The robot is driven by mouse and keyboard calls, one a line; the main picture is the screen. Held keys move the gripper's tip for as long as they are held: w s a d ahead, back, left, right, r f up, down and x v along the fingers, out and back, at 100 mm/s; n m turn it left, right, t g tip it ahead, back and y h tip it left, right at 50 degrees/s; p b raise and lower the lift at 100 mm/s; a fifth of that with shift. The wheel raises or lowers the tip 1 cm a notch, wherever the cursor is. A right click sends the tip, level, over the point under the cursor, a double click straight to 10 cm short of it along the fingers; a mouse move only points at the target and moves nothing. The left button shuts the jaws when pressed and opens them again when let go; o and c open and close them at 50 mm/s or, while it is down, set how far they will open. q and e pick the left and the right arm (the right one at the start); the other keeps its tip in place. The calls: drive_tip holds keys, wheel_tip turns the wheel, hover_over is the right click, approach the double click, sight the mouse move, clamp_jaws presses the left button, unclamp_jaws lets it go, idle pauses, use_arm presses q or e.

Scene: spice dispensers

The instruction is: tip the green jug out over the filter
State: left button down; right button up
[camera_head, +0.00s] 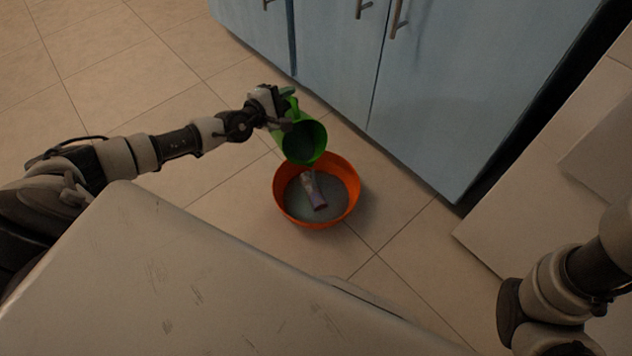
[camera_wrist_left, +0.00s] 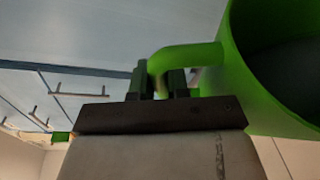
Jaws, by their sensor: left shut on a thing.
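The green jug (camera_head: 304,141) is tilted, its open mouth facing down and toward the camera, over the upper edge of an orange round bowl-like vessel (camera_head: 318,221). The vessel has a grey inside, which may be the filter; a small pale and purplish piece (camera_head: 314,190) lies in it. My left gripper (camera_head: 284,108) is shut on the jug's handle, above the vessel. In the left wrist view, the fingers (camera_wrist_left: 160,80) close around the green handle (camera_wrist_left: 185,57), with the jug's dark inside (camera_wrist_left: 290,70) at the right. I cannot see anything flowing out.
Blue cabinets (camera_head: 340,60) with metal handles stand behind the vessel. A pale panel (camera_head: 540,170) is at the right. Tiled floor (camera_head: 120,70) lies open at the upper left. Part of my right arm shows at the lower right.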

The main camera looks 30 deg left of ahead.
use_arm(q)
drive_tip(key=shift+s+d+r+m+t+p, duration=0.15)
drive_tip(key=shift+s+d+m+t+p, duration=0.15)
drive_tip(key=shift+s+d+m+p, duration=0.45)
